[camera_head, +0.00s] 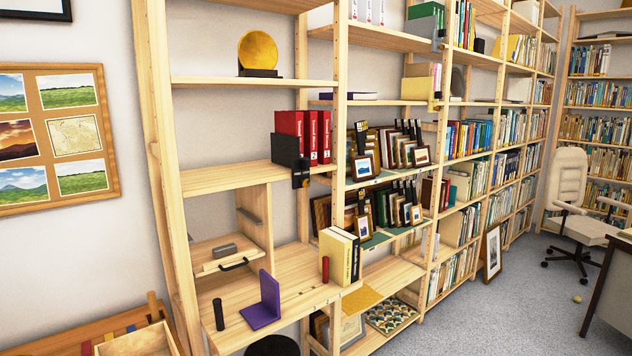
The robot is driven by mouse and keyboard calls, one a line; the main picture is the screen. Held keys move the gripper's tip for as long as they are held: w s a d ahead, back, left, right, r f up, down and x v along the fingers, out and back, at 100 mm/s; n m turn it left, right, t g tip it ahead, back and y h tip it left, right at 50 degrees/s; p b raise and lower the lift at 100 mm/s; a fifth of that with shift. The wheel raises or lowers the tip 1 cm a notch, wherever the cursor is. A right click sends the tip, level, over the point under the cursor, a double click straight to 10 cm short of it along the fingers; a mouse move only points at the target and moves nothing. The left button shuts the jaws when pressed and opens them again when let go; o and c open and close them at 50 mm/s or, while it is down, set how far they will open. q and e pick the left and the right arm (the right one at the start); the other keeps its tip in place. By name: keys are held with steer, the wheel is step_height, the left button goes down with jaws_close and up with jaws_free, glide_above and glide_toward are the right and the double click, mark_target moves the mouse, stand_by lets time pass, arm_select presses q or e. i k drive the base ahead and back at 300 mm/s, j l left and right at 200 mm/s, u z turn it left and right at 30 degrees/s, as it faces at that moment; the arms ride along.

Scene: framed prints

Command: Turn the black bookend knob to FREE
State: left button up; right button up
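A black bookend (287,150) stands at the left end of a row of red binders (316,137) on the middle shelf of the near bookcase. A small black fitting (300,173) hangs over the front edge of that shelf below it; it may carry the knob, but its marking and setting are too small to read. A purple L-shaped bookend (264,301) stands on the lower shelf. Neither of my grippers is in view.
A black cylinder (219,314), a red cylinder (325,270) and cream books (338,256) stand near the lower shelf's front edge. Framed photos (366,167) fill shelves to the right. A wooden box (140,342) is at bottom left.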

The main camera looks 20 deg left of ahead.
mark_target(306, 183)
steer(key=i+l, duration=0.2)
steer(key=i, duration=0.3)
steer(key=i+l+u, duration=0.15)
steer(key=i, duration=0.4)
steer(key=i+l, duration=0.35)
steer(key=i, duration=0.15)
steer(key=j+u, duration=0.05)
